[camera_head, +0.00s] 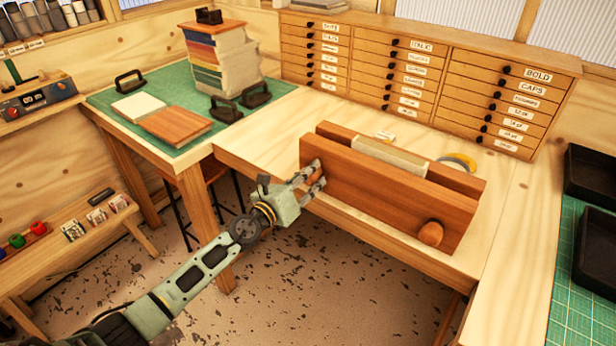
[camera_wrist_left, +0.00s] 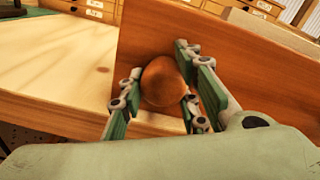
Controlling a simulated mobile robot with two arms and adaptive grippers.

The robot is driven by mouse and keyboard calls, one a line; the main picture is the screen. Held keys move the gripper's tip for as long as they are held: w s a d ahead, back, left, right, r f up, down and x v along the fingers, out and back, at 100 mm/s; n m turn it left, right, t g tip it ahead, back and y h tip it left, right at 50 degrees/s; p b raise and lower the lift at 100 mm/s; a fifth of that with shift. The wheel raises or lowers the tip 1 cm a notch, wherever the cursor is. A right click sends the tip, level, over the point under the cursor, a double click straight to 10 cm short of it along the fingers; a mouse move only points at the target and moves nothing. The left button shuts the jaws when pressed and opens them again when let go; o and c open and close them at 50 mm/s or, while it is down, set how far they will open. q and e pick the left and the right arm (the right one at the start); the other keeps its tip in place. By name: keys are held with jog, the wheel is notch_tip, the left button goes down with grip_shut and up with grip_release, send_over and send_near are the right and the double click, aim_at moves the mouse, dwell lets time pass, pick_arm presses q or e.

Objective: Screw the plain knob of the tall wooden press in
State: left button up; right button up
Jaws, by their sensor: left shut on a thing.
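The tall wooden press (camera_head: 385,190) stands on the pale bench in the head view, with a pale block (camera_head: 390,156) between its two boards. A plain round wooden knob (camera_head: 430,233) shows at the right end of its front board. My left gripper (camera_head: 318,178) is at the left end of that board. In the left wrist view its fingers are on both sides of another round wooden knob (camera_wrist_left: 162,82), shut on it close to the board (camera_wrist_left: 240,70). The gripper hides this knob in the head view. My right gripper is not in view.
Wooden drawers (camera_head: 420,75) with labels line the back of the bench. A yellow and grey round thing (camera_head: 460,161) lies behind the press. A green mat with books (camera_head: 220,60) is at the left. Black trays (camera_head: 592,175) are at the right.

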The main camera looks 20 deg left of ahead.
pick_arm(q)
jog(key=m, duration=0.4)
jog(key=shift+a+f, duration=0.1)
jog(key=shift+f, duration=0.15)
jog(key=shift+a+r+m, duration=0.1)
jog(key=shift+r+m, duration=0.1)
jog(key=shift+m, duration=1.4)
jog(key=shift+r, duration=0.1)
jog(key=o, duration=1.1)
jog(key=shift+w+a, duration=0.1)
jog(key=v, duration=1.2)
